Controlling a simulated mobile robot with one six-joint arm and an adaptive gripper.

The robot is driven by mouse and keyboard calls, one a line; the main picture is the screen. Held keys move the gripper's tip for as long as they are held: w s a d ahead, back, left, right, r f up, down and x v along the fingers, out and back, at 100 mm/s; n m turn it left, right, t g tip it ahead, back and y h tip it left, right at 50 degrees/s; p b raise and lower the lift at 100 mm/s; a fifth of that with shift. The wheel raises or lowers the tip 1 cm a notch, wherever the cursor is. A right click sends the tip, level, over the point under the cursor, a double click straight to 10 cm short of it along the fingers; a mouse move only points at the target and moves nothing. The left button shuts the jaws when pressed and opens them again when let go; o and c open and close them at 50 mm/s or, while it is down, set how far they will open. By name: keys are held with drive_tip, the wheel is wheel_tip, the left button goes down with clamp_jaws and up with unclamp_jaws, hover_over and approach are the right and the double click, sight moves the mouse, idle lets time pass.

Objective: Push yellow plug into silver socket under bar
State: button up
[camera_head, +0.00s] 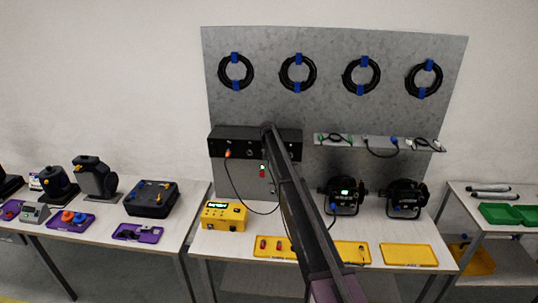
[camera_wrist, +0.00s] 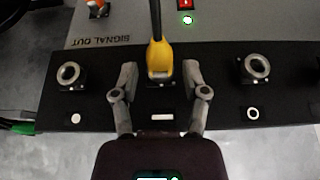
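The yellow plug (camera_wrist: 160,58) is in the middle of the wrist view, with its dark cable running up out of the picture. Its front end is at the middle position of the black bar (camera_wrist: 95,105) and covers whatever is behind it; I cannot tell how deep it sits. Silver ring sockets show to the left (camera_wrist: 70,74) and right (camera_wrist: 256,67) of it. My gripper (camera_wrist: 160,72) is open, one finger on each side of the plug with gaps between. In the head view the black bar (camera_head: 230,139) hangs on the grey board, and my arm hides the gripper and plug.
An orange plug (camera_head: 228,153) sits at the bar's left, with a cable looping down. A yellow box (camera_head: 224,216) and yellow trays (camera_head: 408,255) stand on the table below. Two black lamps (camera_head: 343,196) stand to the right. A shelf with cables (camera_head: 325,139) is right of the bar.

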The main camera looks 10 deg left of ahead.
drive_tip(key=shift+s, duration=0.15)
idle(0.3)
drive_tip(key=s, duration=0.8)
drive_tip(key=s+d+f+b, duration=0.5)
drive_tip(key=d+f+b, duration=0.3)
drive_tip(key=s+d+f+b, duration=0.6)
drive_tip(key=d+f+b, duration=0.2)
drive_tip(key=shift+s+d+f, duration=0.15)
drive_tip(key=shift+d+f, duration=0.05)
drive_tip(key=shift+d, duration=0.2)
idle(0.4)
drive_tip(key=s+d+g, duration=0.1)
drive_tip(key=s+d, duration=0.3)
drive_tip(key=s, duration=1.1)
drive_tip(key=s+d+f+g, duration=0.1)
drive_tip(key=s+d, duration=0.3)
drive_tip(key=s, duration=1.1)
drive_tip(key=s+d+g, duration=0.2)
drive_tip(key=s+d, duration=0.2)
drive_tip(key=s, duration=1.1)
drive_tip(key=shift+d+f+g, duration=0.3)
drive_tip(key=shift+g, duration=0.1)
